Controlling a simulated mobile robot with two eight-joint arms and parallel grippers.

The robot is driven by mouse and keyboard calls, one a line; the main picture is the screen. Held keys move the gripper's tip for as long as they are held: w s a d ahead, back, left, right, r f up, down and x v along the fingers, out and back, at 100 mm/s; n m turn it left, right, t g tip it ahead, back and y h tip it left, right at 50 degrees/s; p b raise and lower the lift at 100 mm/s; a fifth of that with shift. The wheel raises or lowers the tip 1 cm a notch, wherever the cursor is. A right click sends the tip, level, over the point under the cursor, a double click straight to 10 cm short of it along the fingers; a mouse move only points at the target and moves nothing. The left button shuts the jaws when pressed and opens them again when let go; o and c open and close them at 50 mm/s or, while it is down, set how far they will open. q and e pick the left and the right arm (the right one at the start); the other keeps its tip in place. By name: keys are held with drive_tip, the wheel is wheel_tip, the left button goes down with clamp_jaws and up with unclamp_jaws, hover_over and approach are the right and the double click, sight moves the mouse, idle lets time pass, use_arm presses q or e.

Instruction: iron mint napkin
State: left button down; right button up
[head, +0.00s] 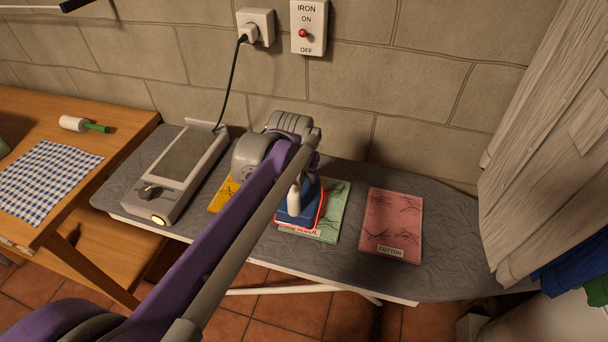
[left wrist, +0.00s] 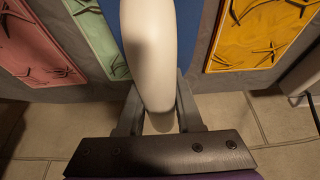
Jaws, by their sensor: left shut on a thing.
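The mint napkin (head: 337,207) lies creased on the ironing board, its label partly covered. The iron (head: 311,203), blue with a red edge and a white handle, is over the napkin's left part; I cannot tell whether it touches the cloth. In the left wrist view the mint napkin (left wrist: 94,36) shows left of the iron. The iron's station (head: 183,165) stands empty at the board's left, its round lamp glowing pale yellow. My right gripper is not in view.
A creased pink napkin (head: 391,222) labelled COTTON lies to the right, a yellow one (head: 221,197) to the left. A wall switch (head: 308,28) has a red knob. A black cord (head: 230,80) runs to the socket. A wooden table (head: 110,120) is at left, hanging cloth (head: 545,140) at right.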

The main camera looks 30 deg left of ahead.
use_arm(q)
drive_tip(key=shift+r, duration=0.1)
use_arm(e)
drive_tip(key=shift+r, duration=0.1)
use_arm(q)
wheel_tip(320, 180, up, 6)
drive_tip(key=p, duration=0.4)
drive_tip(key=shift+w+p, duration=0.1)
drive_tip(key=shift+p, duration=0.3)
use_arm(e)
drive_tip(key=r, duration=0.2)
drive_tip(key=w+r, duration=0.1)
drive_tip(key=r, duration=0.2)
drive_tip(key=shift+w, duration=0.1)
